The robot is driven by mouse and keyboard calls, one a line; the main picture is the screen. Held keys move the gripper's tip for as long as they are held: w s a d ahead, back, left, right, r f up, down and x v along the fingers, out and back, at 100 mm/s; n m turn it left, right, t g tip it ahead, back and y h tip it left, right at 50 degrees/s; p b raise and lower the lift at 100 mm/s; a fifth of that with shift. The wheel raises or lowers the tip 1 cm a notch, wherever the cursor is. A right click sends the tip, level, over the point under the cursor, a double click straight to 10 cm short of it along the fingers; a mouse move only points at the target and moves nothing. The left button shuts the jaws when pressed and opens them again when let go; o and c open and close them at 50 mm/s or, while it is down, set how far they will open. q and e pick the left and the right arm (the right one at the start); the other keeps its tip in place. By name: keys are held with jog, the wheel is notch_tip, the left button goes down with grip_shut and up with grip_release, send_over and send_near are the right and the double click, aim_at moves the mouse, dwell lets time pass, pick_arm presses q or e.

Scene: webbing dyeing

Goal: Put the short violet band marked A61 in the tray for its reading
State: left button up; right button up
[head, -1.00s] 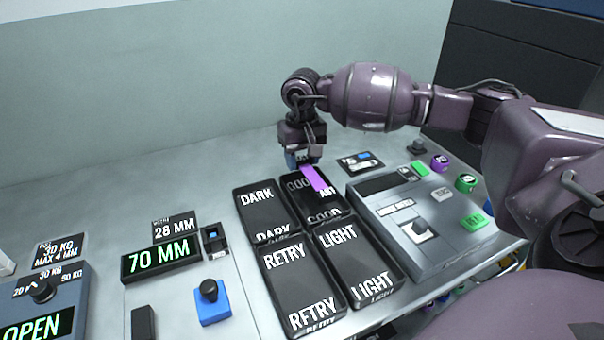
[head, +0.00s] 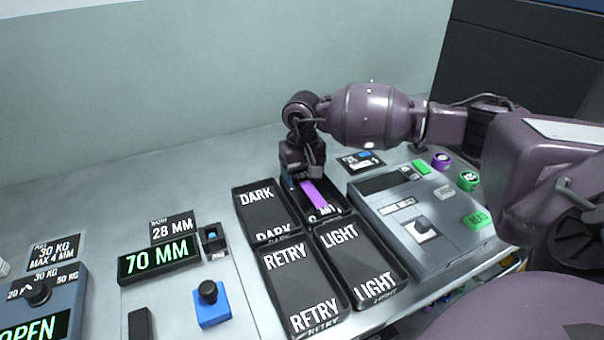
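The short violet band (head: 314,194) is at my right gripper (head: 301,184), inside the outline of the far right tray, the GOOD tray (head: 340,209). The gripper is low over the far end of this tray and hides its far part and most of its label. The fingertips are hidden, so I cannot tell whether they are shut on the band or whether the band touches the tray floor. The band's mark is not readable. The trays DARK (head: 257,204), RETRY (head: 289,275) and LIGHT (head: 350,257) are empty. My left gripper is out of view.
A grey device (head: 405,254) with a display and a white switch stands right of the trays. Violet and green rolls (head: 467,181) lie beyond it. Left are a 70 MM display (head: 160,260), a blue-based knob (head: 211,305) and an OPEN panel (head: 38,300).

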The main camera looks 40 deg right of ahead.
dwell(0.3)
jog(key=shift+r, duration=0.15)
notch_tip(320, 180, up, 12)
jog(key=shift+r+p, duration=0.2)
jog(key=shift+p, duration=0.4)
dwell(0.3)
